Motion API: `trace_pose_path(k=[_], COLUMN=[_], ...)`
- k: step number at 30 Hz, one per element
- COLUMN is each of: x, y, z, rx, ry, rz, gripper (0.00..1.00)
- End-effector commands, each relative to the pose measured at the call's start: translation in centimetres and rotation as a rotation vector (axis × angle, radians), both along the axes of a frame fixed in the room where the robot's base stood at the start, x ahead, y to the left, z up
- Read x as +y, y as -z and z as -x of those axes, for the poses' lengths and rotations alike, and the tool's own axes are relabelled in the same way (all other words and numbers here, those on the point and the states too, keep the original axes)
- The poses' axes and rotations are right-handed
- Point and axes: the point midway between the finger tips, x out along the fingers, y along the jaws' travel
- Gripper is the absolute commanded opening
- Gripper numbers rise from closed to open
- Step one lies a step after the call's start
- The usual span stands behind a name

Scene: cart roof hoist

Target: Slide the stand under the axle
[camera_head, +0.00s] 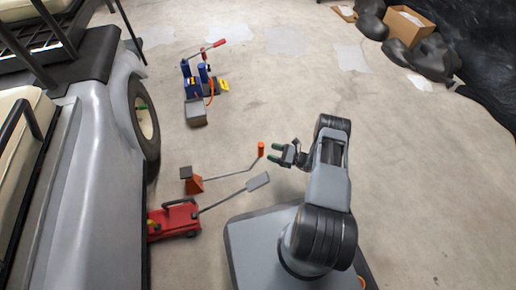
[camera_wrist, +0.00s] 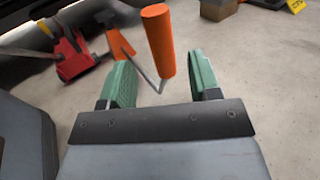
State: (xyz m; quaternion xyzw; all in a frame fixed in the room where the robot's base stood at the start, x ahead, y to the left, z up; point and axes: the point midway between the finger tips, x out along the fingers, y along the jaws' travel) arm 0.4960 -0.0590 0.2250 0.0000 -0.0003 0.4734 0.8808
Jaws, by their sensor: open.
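The stand is an orange wedge-shaped base (camera_head: 194,185) with a grey block on top, on the floor right of the cart (camera_head: 92,130). A thin rod runs from it to an upright orange handle (camera_head: 261,149). In the wrist view the handle (camera_wrist: 158,45) appears between my green fingers, and part of the orange stand (camera_wrist: 120,43) shows behind. My gripper (camera_head: 274,153) is open, just right of the handle; I cannot tell whether either finger touches it. The axle is hidden under the cart body.
A red floor jack (camera_head: 173,221) with a long handle lies beside the cart, near the stand. A blue device (camera_head: 196,82) with a red lever and a grey block (camera_head: 196,112) stand farther back. A cardboard box (camera_head: 409,26) and black bags are at far right.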

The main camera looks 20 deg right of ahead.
Motion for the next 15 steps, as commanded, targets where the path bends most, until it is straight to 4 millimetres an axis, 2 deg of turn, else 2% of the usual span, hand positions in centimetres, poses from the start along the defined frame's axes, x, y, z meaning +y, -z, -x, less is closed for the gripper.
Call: trace_pose_path(k=[6,15], x=[3.4,6.1], y=[0.2,0.1], z=[-2.2,-4.2], rx=[-0.001,0.001], ry=[-0.002,0.002], rz=[0.001,0.001], gripper=[0.57,0.57])
